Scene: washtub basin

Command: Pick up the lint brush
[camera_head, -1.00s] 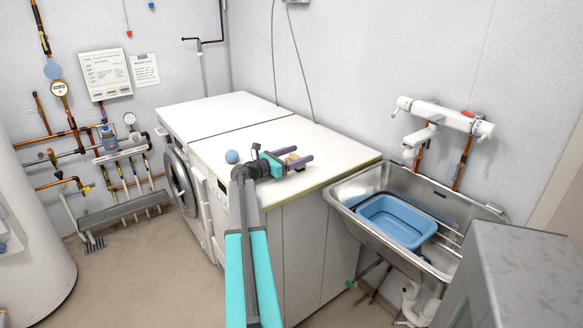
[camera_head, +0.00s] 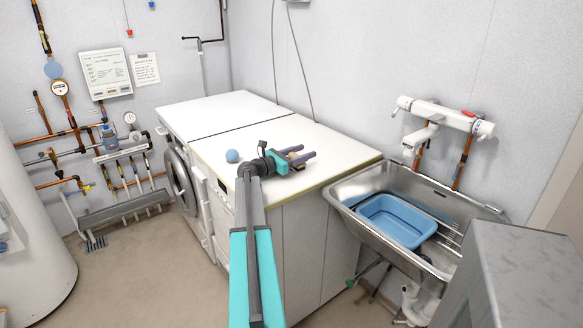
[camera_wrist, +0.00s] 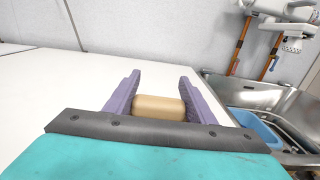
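A tan, rounded block-like thing (camera_wrist: 160,107), which I take to be the lint brush, lies on the white worktop (camera_head: 235,170). Only this tan part shows in the wrist view; in the head view it is mostly hidden by my gripper. My gripper (camera_head: 306,154) is low over the worktop, its two purple fingers spread. In the wrist view the fingers (camera_wrist: 160,80) stand on either side of the tan thing, close to its ends. I cannot tell whether they touch it.
A blue ball (camera_head: 232,156) sits on the worktop left of my gripper. To the right is a metal sink (camera_head: 345,190) with a blue basin (camera_head: 395,222) in it, under a white wall tap (camera_head: 440,118). The worktop behind my gripper is clear.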

